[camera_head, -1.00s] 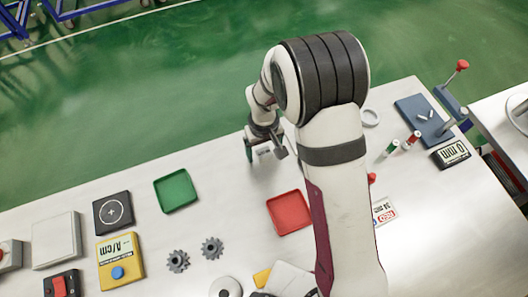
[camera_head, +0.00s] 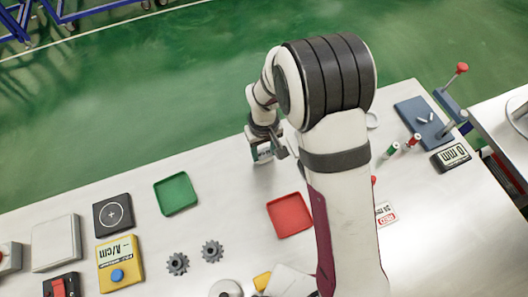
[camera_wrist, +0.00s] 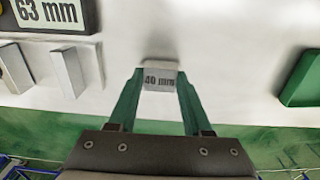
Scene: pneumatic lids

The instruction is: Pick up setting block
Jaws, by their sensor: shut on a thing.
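The setting block (camera_wrist: 160,78) is a small light grey block with a "40 mm" label on its face, in the middle of the wrist view. My gripper (camera_wrist: 161,84) has two green fingers, shut on the block from its left and right sides. In the head view my gripper (camera_head: 262,153) is near the far edge of the bench, with the block small and partly hidden between the fingers. I cannot tell clearly whether the block is clear of the bench.
Two plain grey blocks, one of them upright (camera_wrist: 68,70), and a "63 mm" sign (camera_wrist: 50,14) are at the wrist view's left. A green tray (camera_head: 176,192) and a red tray (camera_head: 290,214) lie nearby. Two gears (camera_head: 212,251) are toward the front.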

